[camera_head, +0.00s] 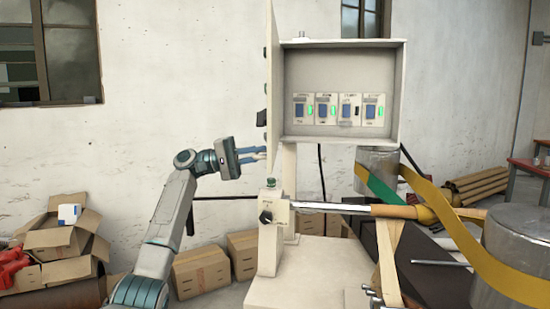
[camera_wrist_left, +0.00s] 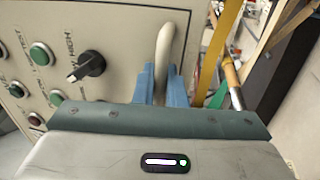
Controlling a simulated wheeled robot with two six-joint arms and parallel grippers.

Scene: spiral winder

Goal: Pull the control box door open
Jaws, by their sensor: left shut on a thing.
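The control box (camera_head: 341,52) is a pale, open-fronted box on a stand, with several breakers inside. Its door (camera_head: 275,85) stands wide open on the left side, seen nearly edge-on. In the left wrist view the door's panel (camera_wrist_left: 115,30) fills the upper left, with a black knob and coloured buttons. My left gripper (camera_head: 262,153) is at the lower part of the door, on its left side. Its blue fingers (camera_wrist_left: 161,75) are shut on the pale, curved door handle (camera_wrist_left: 165,42). The handle's lower end is hidden by the gripper. My right gripper is not in view.
A pale machine post (camera_head: 271,235) with a knob stands below the box. A yellow strip (camera_head: 450,225) runs to metal drums (camera_head: 520,245) at the right. Cardboard boxes (camera_head: 200,270) lie on the floor at the lower left. The wall area left of the door is clear.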

